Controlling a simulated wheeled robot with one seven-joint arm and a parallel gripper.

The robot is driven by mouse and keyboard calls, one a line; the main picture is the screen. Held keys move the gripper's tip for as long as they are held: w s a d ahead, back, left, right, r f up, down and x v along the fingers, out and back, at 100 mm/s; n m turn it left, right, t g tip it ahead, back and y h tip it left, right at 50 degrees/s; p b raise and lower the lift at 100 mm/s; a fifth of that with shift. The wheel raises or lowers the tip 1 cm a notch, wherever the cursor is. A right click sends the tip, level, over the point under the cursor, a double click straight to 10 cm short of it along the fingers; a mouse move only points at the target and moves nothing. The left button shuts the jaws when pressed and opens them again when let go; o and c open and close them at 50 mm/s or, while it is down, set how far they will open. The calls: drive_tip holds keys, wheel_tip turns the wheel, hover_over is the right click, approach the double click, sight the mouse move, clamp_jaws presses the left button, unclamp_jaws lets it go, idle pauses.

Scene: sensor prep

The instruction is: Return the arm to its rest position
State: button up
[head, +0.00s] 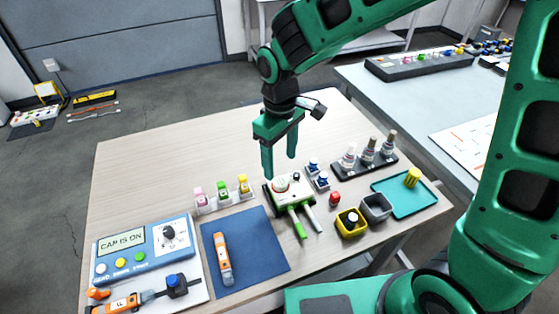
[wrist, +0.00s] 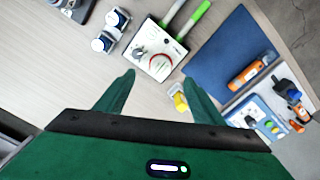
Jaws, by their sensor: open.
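My green arm reaches over the wooden table from the right in the head view. My gripper (head: 279,165) points down with its two fingers apart and nothing between them. It hangs above the table, just behind a small white device with a round dial (head: 284,188). In the wrist view my gripper (wrist: 158,78) is also open and empty. The white device (wrist: 152,52) lies beyond the fingertips there, apart from them. Two handles, one green and one grey, stick out from the device.
A blue mat (head: 255,258) holds an orange tool (head: 222,258). Capped bottles (head: 222,192), yellow and grey bins (head: 375,208), a dark bottle rack (head: 374,163) and a teal tray (head: 411,204) surround the device. The table's back left is clear.

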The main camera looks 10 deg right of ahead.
drive_tip(key=shift+r, duration=0.1)
idle(0.4)
drive_tip(key=s+d+r+m, duration=0.2)
drive_tip(key=d+r+m, duration=0.15)
drive_tip(key=d, duration=0.85)
drive_tip(key=s+d+r+m, duration=0.2)
drive_tip(key=d+r+m, duration=0.15)
drive_tip(key=d, duration=0.75)
drive_tip(key=s+d+m, duration=0.8)
drive_tip(key=s+d, duration=0.4)
drive_tip(key=s, duration=0.4)
drive_tip(key=shift+s+r+m, duration=0.3)
drive_tip(key=shift+r, duration=0.15)
drive_tip(key=c, duration=0.3)
